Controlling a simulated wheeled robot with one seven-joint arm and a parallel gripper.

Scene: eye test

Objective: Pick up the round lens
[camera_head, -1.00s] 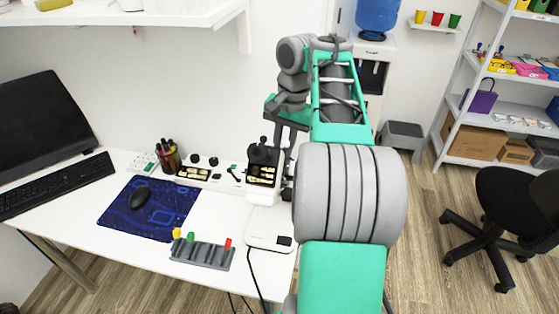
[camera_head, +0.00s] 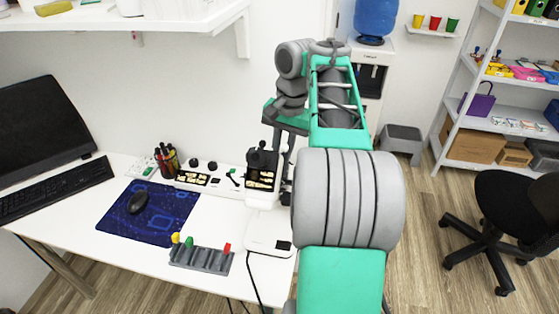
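I cannot pick out the round lens for certain. Two small dark round pieces, a left one (camera_head: 194,162) and a right one (camera_head: 212,165), stand at the back of the white desk. They are too small to tell whether either is a lens. My arm reaches over the desk's right end and bends down there. Its end, my gripper (camera_head: 287,190), is mostly hidden behind my own arm links, right of a white stand with a black top (camera_head: 262,158). Its fingers cannot be made out.
The white desk (camera_head: 120,245) holds a blue mouse pad (camera_head: 160,225), a pen cup (camera_head: 167,160), a grey rack with coloured pieces (camera_head: 205,260) and a flat white device (camera_head: 268,230). A white shelf (camera_head: 200,20) hangs above. A black chair (camera_head: 515,205) stands right.

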